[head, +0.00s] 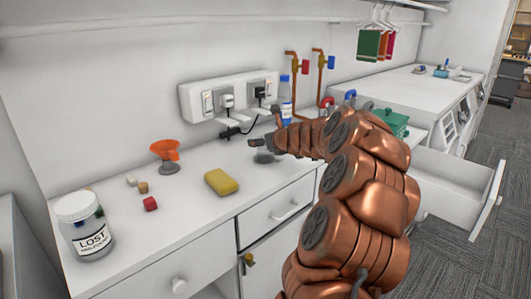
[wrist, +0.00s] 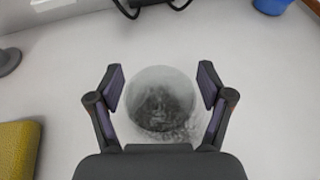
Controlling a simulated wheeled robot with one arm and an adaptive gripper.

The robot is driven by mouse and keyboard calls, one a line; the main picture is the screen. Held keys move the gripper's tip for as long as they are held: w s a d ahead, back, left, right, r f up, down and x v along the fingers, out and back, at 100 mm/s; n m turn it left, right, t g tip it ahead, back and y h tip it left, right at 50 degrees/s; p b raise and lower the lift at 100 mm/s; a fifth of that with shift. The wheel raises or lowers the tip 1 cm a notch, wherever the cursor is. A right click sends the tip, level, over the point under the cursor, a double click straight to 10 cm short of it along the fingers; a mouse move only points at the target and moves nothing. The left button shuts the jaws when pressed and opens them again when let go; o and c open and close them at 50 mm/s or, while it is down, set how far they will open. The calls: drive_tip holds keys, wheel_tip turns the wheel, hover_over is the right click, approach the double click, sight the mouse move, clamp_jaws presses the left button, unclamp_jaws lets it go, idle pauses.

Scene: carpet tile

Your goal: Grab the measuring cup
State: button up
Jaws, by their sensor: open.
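The measuring cup (wrist: 163,104) appears to be the clear, greyish round vessel standing on the white counter. In the wrist view it lies between the two fingers of my gripper (wrist: 161,82), with a visible gap on each side. My gripper is open and empty. In the head view my gripper (head: 262,143) is low over the counter, and the cup (head: 264,157) shows only in part below it. My copper-coloured arm comes in from the right.
A bottle (head: 286,98) and power strip (head: 229,97) are behind. An open drawer (head: 455,193) juts out right.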

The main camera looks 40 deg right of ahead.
drive_tip(key=shift+w+d+f, duration=0.1)
drive_tip(key=shift+w+f, duration=0.1)
drive_tip(key=shift+w, duration=0.25)
drive_tip(key=c, duration=0.9)
drive_tip(key=shift+r, duration=0.1)
